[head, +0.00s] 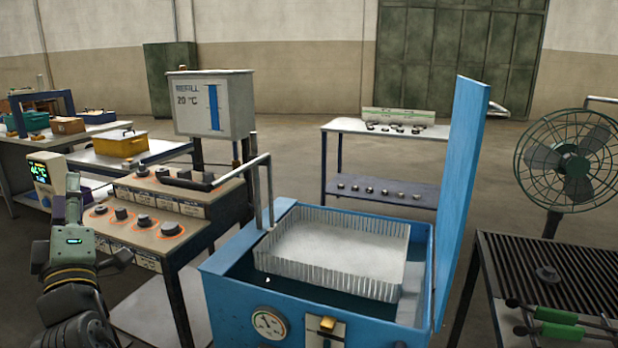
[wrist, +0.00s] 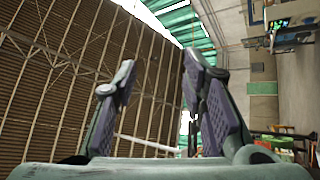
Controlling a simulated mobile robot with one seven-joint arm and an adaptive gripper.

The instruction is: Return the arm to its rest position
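My arm (head: 75,290) rises at the lower left of the head view, with my gripper (head: 73,185) at its top pointing upward. The gripper is open and empty.
A grill table (head: 540,270) and fan (head: 570,160) stand at right.

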